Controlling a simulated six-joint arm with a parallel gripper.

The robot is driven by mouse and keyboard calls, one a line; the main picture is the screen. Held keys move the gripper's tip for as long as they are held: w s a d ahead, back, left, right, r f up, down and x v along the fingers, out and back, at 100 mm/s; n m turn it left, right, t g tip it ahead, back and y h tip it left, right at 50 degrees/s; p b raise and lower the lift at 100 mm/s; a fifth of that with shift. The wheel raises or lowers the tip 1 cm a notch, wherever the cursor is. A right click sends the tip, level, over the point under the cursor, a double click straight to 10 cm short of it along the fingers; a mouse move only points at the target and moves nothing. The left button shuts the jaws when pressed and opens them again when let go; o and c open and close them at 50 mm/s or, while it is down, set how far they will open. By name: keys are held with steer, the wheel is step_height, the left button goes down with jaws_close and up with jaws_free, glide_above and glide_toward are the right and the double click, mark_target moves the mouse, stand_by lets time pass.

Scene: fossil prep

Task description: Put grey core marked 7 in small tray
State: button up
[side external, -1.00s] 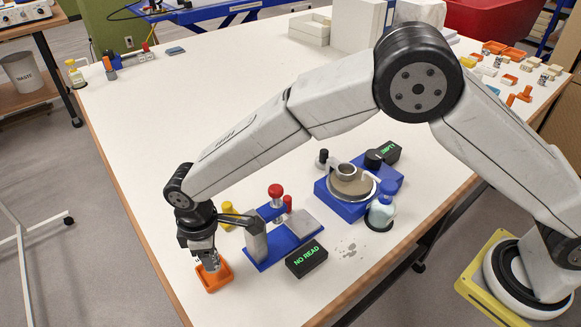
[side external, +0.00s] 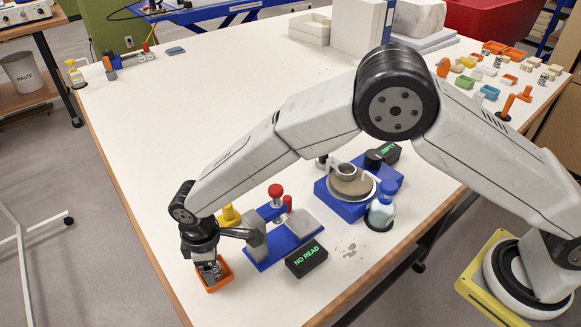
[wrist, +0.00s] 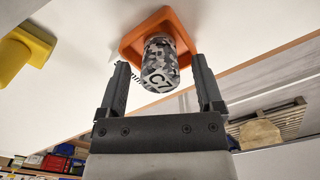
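The grey core (wrist: 160,62) is a mottled grey cylinder marked C7, seen in the wrist view in front of the small orange tray (wrist: 128,42). It looks to be in the tray, but its lower end is hidden. In the side external view the orange tray (side external: 226,272) is on the table near its front left edge. My gripper (wrist: 160,70) is open, with a finger on either side of the core and gaps visible between. In the side view my gripper (side external: 209,270) is low at the tray and partly covers it.
A blue stand (side external: 285,243) with a red knob is just right of the tray. A black display (side external: 306,259) reads NO READ. A yellow object (side external: 229,216) is close behind my gripper. A blue-based round device (side external: 350,190) and a bottle (side external: 382,206) are farther right.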

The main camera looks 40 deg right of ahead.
steer(key=shift+r, duration=0.2)
step_height(320, 180, up, 12)
stand_by(0.9)
